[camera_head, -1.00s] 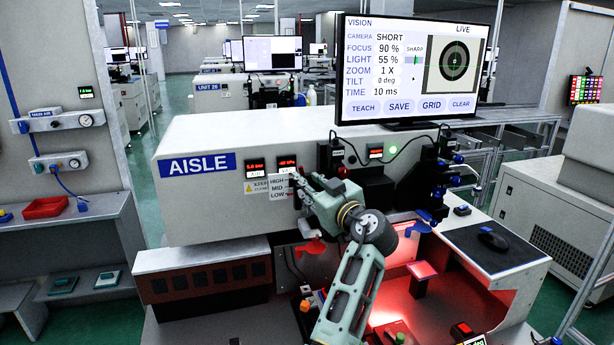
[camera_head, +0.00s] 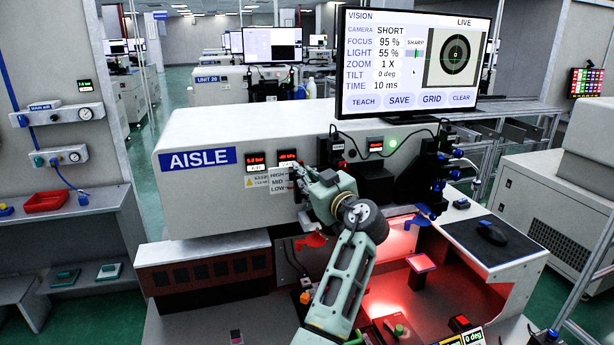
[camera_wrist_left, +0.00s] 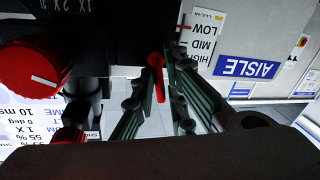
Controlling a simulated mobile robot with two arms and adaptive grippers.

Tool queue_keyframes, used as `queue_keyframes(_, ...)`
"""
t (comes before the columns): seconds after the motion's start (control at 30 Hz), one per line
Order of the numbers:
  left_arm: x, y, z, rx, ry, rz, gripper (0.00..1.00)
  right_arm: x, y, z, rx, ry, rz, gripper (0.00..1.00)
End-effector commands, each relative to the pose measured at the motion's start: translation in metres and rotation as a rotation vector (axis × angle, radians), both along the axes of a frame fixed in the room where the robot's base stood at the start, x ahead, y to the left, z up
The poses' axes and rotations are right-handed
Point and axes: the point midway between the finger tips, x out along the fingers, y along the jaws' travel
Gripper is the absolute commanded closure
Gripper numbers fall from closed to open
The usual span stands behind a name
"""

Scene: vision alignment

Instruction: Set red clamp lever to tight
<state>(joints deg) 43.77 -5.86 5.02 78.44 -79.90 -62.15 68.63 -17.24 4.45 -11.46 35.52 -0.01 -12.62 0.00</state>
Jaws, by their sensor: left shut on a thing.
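My left gripper (camera_head: 300,182) reaches up to the front of the machine, beside the HIGH/MID/LOW label (camera_head: 278,181). In the left wrist view the fingers (camera_wrist_left: 160,80) are closed around a slim red lever (camera_wrist_left: 157,62) with a rounded end. The gripper and wrist hide this lever in the head view. No TIGHT marking can be read beside it. The same label shows upside down in the left wrist view (camera_wrist_left: 203,40), close to the fingertips. My right gripper is not in view.
A round red knob (camera_wrist_left: 32,68) with a white line is near the gripper. A red part (camera_head: 311,240) hangs below my wrist. The monitor (camera_head: 412,62) stands on top, reading focus 95 % and SHARP. A red-lit plate (camera_head: 420,262) lies right of my arm.

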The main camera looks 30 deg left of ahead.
Motion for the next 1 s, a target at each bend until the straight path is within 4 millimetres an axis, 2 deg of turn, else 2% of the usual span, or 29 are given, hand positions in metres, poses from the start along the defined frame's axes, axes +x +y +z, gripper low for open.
queue_keyframes(0.33, 0.004, -0.004, -0.003, 0.127, 0.138, -0.005, 1.0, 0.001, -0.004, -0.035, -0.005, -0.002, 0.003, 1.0)
queue_keyframes(0.73, 0.005, -0.006, 0.002, 0.162, 0.182, -0.007, 1.0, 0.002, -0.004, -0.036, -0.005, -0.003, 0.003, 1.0)
queue_keyframes(0.77, 0.005, -0.006, 0.002, 0.162, 0.182, -0.008, 0.86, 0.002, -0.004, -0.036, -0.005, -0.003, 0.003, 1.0)
queue_keyframes(0.8, 0.005, -0.006, 0.002, 0.162, 0.182, -0.008, 0.83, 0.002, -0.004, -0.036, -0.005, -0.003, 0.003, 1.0)
queue_keyframes(0.93, 0.005, -0.005, 0.001, 0.161, 0.183, -0.006, 0.72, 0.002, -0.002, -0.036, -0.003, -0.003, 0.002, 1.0)
queue_keyframes(1.0, 0.005, -0.005, 0.001, 0.161, 0.183, -0.005, 0.72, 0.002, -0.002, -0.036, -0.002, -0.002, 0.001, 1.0)
